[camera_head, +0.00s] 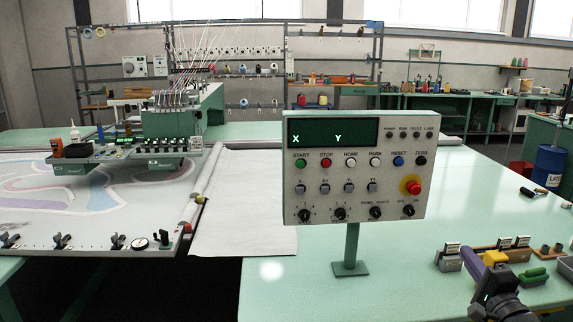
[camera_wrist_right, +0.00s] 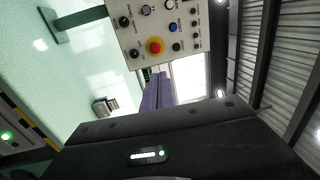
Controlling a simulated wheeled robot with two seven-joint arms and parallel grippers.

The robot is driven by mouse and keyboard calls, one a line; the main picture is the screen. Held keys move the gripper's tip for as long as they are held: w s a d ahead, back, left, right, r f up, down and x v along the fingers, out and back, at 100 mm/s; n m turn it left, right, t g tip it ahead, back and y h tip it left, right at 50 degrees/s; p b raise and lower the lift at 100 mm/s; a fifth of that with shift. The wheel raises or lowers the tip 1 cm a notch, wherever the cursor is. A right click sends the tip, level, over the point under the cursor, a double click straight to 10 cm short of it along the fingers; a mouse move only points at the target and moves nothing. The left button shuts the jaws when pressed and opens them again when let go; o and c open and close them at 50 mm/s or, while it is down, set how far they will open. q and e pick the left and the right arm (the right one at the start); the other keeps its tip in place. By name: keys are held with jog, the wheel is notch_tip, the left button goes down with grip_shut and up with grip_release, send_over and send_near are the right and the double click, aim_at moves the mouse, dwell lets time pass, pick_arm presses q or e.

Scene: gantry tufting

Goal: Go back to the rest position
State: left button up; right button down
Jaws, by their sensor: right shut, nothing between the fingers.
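My right gripper (camera_head: 468,254) is at the lower right of the head view, in front of and to the right of the control panel (camera_head: 355,165). Its purple fingers are shut together and hold nothing; they also show in the right wrist view (camera_wrist_right: 156,92). The gripper is apart from the panel, over the green table. The panel stands upright on a post and has a dark X/Y display, coloured buttons, knobs and a red emergency button (camera_head: 411,187). It also shows at the top of the wrist view (camera_wrist_right: 165,30). My left gripper is not in view.
Small blocks (camera_head: 497,247) and green-handled parts (camera_head: 533,275) lie close beside my right gripper. The tufting gantry (camera_head: 180,125) stands over the patterned cloth (camera_head: 75,195) at left. A blue barrel (camera_head: 549,168) stands far right.

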jog(key=s+d+f+n+g+h, duration=0.1)
jog(key=s+d+f+n+g, duration=0.1)
jog(key=f, duration=0.4)
jog(key=s+d+f+n+g+h, duration=0.1)
jog(key=f+n+g+h, duration=0.1)
jog(key=f, duration=0.5)
jog(key=s+a+f+n+g+y, duration=0.1)
jog(key=s+a+f+n+g, duration=0.1)
jog(key=a+f, duration=0.45)
jog(key=s+a+f+n+g+y, duration=0.1)
jog(key=s+a+f+g, duration=0.15)
jog(key=f, duration=0.65)
jog(key=s+a+f+n+g+y, duration=0.2)
jog(key=s+a+f, duration=0.2)
jog(key=a+f, duration=0.3)
jog(key=s+a+f+n+g+y, duration=0.25)
jog(key=a+f, duration=0.25)
jog(key=a, duration=0.4)
jog(key=s+a+f+n+g, duration=0.2)
jog(key=s+a+f+g, duration=0.1)
jog(key=s+a, duration=0.5)
jog(key=s+a+f+n+g+y, duration=0.1)
jog(key=s+a+f+n+g, duration=0.1)
jog(key=s+a, duration=0.6)
jog(key=shift+s+a+f+n+g, duration=0.4)
jog(key=shift+s+f+n, duration=0.15)
jog(key=shift+s+f, duration=0.3)
